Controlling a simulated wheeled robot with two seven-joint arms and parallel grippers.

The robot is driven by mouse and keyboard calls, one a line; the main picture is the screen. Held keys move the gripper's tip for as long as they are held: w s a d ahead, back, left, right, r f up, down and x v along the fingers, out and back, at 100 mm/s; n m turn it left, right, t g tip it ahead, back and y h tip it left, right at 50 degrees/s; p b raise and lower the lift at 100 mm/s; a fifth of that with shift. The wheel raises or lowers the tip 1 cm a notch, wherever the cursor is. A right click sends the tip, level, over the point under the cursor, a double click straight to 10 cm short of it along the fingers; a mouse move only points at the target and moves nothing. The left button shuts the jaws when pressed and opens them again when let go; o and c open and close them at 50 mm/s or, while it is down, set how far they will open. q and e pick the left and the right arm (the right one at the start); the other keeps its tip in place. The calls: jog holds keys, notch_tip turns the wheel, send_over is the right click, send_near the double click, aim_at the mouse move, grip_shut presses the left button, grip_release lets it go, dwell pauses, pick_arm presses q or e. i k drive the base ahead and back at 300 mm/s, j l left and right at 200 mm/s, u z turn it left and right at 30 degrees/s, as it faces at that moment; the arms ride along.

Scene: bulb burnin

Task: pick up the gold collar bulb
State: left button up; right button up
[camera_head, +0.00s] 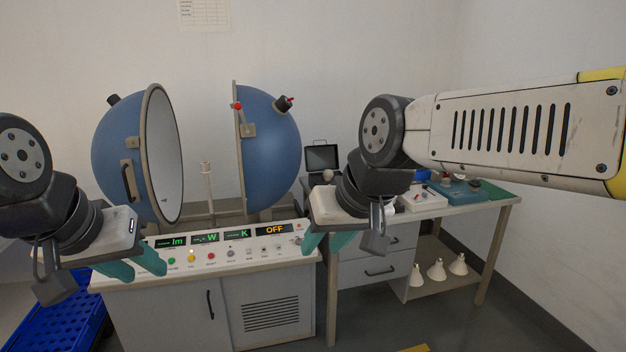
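I cannot make out a gold collar on any bulb in the head view. A pale round bulb-like thing (328,175) sits by a small dark open case on the side table. A white tray (427,203) on that table holds small items, partly hidden by my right arm. My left gripper (144,271) hangs in front of the console at the left, its teal fingers apart and nothing visible between them. My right gripper (322,247) is in front of the console's right end, fingers apart and empty, left of the tray.
A blue sphere stands open in two halves (120,150) (270,150) on the console (225,258), with a thin post (208,185) between. Several white cone-shaped lamps (437,270) stand on the table's lower shelf. A teal mat (470,192) lies right of the tray. A blue crate (75,318) is at lower left.

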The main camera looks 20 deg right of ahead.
aim_at(327, 174)
jog(key=i+l+u, duration=0.1)
jog(key=i+l, duration=0.15)
jog(key=i+l+u, duration=0.1)
jog(key=i+l, duration=0.15)
jog(key=l, duration=0.15)
jog(key=i+l+u, duration=0.1)
jog(key=i+l, duration=0.15)
jog(key=i+l+u, duration=0.15)
jog(key=l, duration=0.3)
jog(key=i+l+u, duration=0.1)
jog(key=i+l, duration=0.15)
jog(key=l, duration=0.15)
jog(key=i+l+u, duration=0.1)
jog(key=l, duration=0.35)
jog(key=i+l+u, duration=0.1)
jog(key=i+l, duration=0.15)
jog(key=l, duration=0.15)
jog(key=i+l+u, duration=0.1)
jog(key=l, duration=0.35)
jog(key=i, duration=0.1)
